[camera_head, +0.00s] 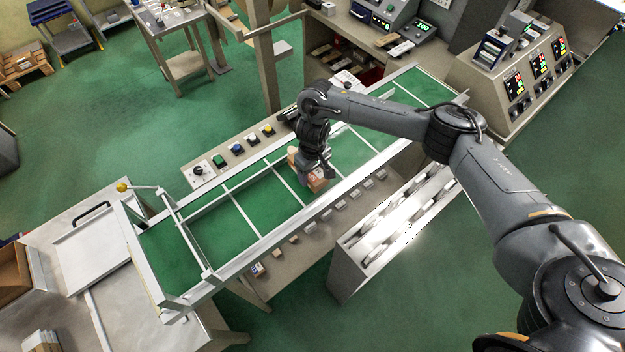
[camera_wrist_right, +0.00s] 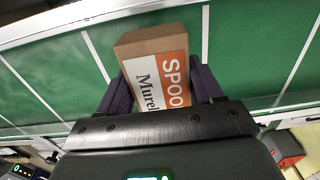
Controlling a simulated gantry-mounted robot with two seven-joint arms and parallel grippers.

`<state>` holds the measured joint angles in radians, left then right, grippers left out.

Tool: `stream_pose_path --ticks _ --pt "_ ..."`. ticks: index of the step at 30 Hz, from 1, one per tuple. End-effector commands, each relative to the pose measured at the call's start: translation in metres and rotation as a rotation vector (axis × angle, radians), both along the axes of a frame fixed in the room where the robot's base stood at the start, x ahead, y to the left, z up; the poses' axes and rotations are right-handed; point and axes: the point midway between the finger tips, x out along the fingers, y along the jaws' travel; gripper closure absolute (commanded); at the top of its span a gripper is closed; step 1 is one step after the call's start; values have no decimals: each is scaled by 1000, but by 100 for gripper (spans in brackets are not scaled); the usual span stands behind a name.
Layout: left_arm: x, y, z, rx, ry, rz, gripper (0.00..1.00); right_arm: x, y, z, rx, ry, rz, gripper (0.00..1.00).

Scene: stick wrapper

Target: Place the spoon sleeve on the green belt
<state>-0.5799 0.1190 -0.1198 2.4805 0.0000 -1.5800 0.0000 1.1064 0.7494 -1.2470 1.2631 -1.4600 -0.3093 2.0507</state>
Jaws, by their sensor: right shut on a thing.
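The spoon sleeve is a brown cardboard box with an orange and white label reading "SPOO" and "Murel". It shows in the right wrist view (camera_wrist_right: 158,68) between the two dark fingers, and in the head view (camera_head: 317,180) partly hidden by the gripper. My right gripper (camera_head: 312,172) is shut on the sleeve over the green belt (camera_head: 222,222). The belt is divided by white cross lines and also shows behind the sleeve in the wrist view (camera_wrist_right: 255,45). I cannot tell whether the sleeve touches the belt. My left gripper is not in view.
Metal rails (camera_head: 262,245) run along the belt's edges. A white slotted rack (camera_head: 385,235) stands in front. The belt's left part is clear.

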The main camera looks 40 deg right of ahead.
Motion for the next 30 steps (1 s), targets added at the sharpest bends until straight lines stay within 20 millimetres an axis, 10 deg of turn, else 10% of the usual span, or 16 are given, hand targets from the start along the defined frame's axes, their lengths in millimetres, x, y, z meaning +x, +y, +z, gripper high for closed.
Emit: stream_pose_path --ticks 25,26,30 --pt "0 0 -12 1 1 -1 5 0 0 -43 0 1 0 65" --pt "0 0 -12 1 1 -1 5 0 1 -43 0 1 0 33" --pt "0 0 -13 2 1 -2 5 1 1 -43 0 0 1 11"
